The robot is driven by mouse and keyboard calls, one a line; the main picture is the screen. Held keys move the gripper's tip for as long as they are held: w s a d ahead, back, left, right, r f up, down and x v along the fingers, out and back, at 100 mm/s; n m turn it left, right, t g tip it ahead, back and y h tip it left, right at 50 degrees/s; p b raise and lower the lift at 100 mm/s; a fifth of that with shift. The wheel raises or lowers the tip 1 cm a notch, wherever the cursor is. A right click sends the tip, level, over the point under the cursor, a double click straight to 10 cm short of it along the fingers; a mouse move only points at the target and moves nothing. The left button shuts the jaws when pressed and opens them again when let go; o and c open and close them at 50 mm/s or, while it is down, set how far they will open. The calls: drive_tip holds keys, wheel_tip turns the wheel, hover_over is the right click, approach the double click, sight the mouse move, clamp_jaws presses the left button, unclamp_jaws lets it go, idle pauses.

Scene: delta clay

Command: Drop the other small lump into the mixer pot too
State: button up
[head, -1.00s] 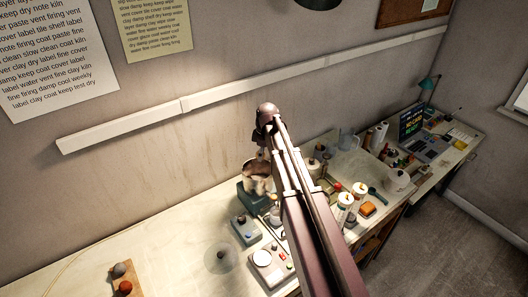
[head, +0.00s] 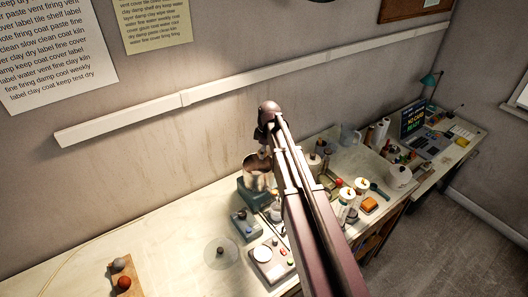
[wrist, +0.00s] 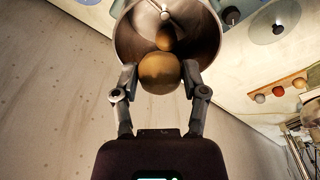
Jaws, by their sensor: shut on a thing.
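The mixer pot (wrist: 128,40) is a round metal bowl. In the wrist view its open mouth is just beyond my fingers, and a pale mixing paddle (wrist: 160,12) shows inside. My gripper (wrist: 158,78) is shut on a small brown round lump (wrist: 158,72), held between both fingertips at the pot's mouth. A second brown lump (wrist: 165,41) shows behind it, inside the pot. In the head view the pot (head: 257,168) sits on its blue-green base (head: 252,194), with my gripper (head: 263,143) above it, partly hidden by my arm.
A clear disc with a dark knob (head: 221,253) and a scale (head: 270,260) lie in front of the mixer. A small board (head: 132,284) with round balls is at the front left. Bottles (head: 346,202) and tools crowd the bench to the right. The wall is close behind.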

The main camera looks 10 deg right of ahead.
drive_tip(key=shift+f+b, duration=1.75)
drive_tip(key=shift+f, duration=0.3)
drive_tip(key=o, duration=1.2)
drive_tip(key=shift+o, duration=0.2)
drive_tip(key=shift+r, duration=0.1)
